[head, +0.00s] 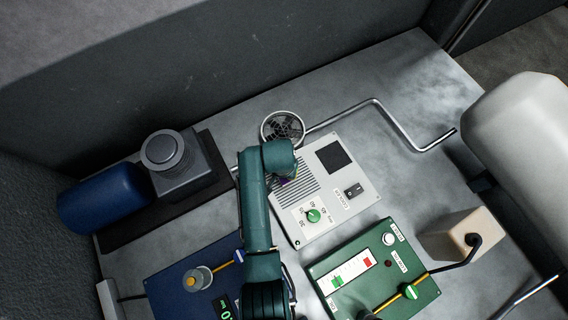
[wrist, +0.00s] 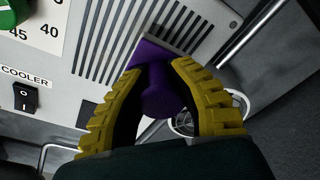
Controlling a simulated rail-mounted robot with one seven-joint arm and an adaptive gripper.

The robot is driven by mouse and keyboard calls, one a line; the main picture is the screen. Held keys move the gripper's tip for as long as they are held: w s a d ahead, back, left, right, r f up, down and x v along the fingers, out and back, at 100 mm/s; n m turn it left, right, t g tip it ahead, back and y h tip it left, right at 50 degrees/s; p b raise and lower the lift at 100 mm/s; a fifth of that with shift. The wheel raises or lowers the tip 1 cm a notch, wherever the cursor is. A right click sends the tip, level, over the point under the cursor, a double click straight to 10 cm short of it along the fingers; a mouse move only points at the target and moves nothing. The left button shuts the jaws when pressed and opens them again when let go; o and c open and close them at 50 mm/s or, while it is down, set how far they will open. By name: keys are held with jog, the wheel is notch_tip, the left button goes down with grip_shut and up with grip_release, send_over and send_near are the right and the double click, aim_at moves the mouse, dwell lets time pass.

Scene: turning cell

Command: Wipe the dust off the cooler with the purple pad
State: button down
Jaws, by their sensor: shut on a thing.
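The cooler (head: 331,196) is a light grey box with a slotted vent, a green dial, a black rocker switch and a dark square panel. In the wrist view the cooler (wrist: 88,101) fills the upper left, with its vent slots near my fingers. My gripper (wrist: 160,95) has yellow ribbed fingers shut on the purple pad (wrist: 163,88). The pad lies over the vent slots; whether it touches them I cannot tell. In the head view my arm covers part of the vent and nearly all of the pad.
A round fan grille (head: 282,127) and a bent metal pipe (head: 398,121) lie behind the cooler. A green panel (head: 370,268) stands in front, and a blue panel (head: 170,290) is at the lower left. A blue motor (head: 105,197) is at the left.

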jog(key=shift+r+p, duration=2.45)
jog(key=shift+r, duration=0.25)
